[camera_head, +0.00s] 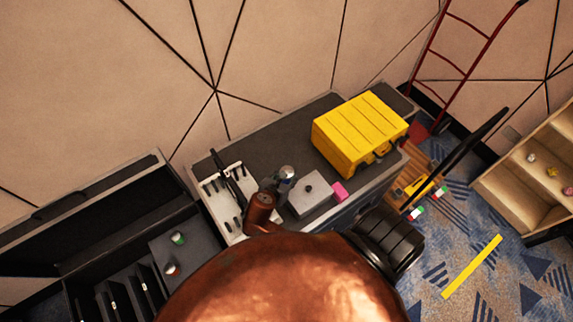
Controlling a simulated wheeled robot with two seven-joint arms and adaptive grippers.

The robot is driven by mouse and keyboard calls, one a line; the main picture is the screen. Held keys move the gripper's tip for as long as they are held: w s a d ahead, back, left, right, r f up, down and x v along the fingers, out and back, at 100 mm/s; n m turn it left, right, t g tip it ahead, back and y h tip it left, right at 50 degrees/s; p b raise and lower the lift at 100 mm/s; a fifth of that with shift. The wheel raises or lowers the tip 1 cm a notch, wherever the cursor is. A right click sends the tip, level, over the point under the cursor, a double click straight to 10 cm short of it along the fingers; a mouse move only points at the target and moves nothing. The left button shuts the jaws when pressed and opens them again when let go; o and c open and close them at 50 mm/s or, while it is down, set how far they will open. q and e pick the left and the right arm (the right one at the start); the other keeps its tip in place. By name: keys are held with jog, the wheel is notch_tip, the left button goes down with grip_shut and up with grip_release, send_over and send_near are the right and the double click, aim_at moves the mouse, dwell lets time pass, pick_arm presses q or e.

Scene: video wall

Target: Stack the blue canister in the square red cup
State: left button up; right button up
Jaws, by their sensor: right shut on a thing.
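A large copper-coloured arm part (280,275) of mine fills the bottom middle and hides much of what lies below. A smaller copper link (261,208) shows just above it. My right gripper (284,181) seems to be beside that link, over the counter, small and partly hidden. It is shut on a small grey-blue thing (286,173); whether this is the blue canister is unclear. I cannot make out the square red cup for certain. My left gripper is not in view.
A yellow case (358,132) stands on the dark counter (262,142). A white tray (216,189) with dark items is left. A wooden shelf (525,187) stands right.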

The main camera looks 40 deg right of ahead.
jog(key=x, duration=0.4)
jog(key=w+b+x, duration=0.1)
jog(key=x, duration=0.3)
jog(key=w+a+x, duration=0.1)
jog(key=x, duration=0.4)
jog(key=shift+w+a+b, duration=0.1)
jog(key=shift+w+b, duration=0.05)
jog(key=shift+b, duration=0.2)
jog(key=f, duration=0.3)
jog(key=shift+w+d+f+b, duration=0.15)
jog(key=shift+w+d+b, duration=0.1)
jog(key=shift+b, duration=0.15)
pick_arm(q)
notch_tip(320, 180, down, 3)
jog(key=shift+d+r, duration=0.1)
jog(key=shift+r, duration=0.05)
pick_arm(e)
jog(key=shift+f, duration=0.3)
jog(key=o, duration=1.3)
jog(key=shift+f, duration=0.15)
